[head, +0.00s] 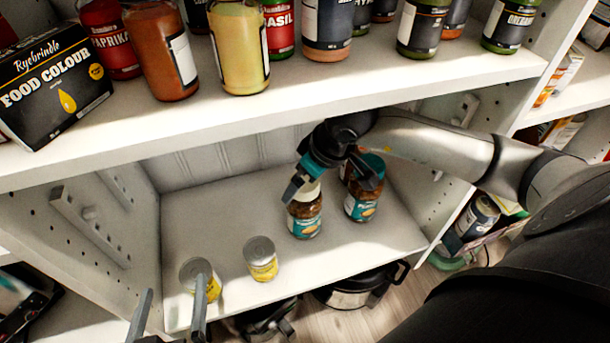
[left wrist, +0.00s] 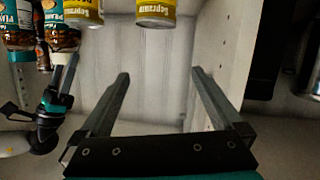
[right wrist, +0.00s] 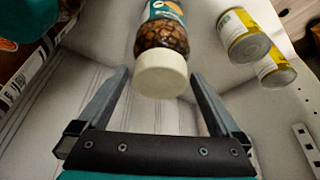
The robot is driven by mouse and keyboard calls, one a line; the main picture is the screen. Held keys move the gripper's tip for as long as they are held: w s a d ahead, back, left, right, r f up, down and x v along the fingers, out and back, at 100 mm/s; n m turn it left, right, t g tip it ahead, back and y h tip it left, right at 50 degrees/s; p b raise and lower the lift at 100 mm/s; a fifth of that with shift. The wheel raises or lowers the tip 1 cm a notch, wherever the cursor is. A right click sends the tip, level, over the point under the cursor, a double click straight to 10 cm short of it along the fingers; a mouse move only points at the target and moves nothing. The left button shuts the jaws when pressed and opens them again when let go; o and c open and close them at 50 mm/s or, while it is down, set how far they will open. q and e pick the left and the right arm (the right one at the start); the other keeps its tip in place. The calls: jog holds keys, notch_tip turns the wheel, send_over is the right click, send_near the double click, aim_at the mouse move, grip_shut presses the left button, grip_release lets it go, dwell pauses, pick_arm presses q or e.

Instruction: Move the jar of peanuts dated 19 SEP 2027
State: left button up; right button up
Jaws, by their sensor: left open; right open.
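Two peanut jars with teal labels stand on the lower shelf. The front-left jar (head: 305,217) has a cream lid, which shows in the right wrist view (right wrist: 161,75). The jar behind it to the right (head: 361,205) has a teal lid. No date is readable on either. My right gripper (head: 325,185) is open, above and behind the cream-lidded jar; in its wrist view the lid lies ahead, between the finger lines. Contact cannot be told. My left gripper (head: 172,298) is open and empty at the shelf's front left; its fingers show in the left wrist view (left wrist: 160,75).
Two yellow-labelled cans (head: 261,262) (head: 196,275) stand left of the jars, the nearer one partly hidden by a left finger. The upper shelf (head: 300,103) holds spice jars and a black food colour box (head: 52,88). Side panels (head: 105,240) bound the lower shelf.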

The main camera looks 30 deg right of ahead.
jog(key=shift+w+f, duration=0.15)
jog(key=shift+f, duration=0.25)
jog(key=shift+c, duration=0.2)
grip_shut()
dwell(0.7)
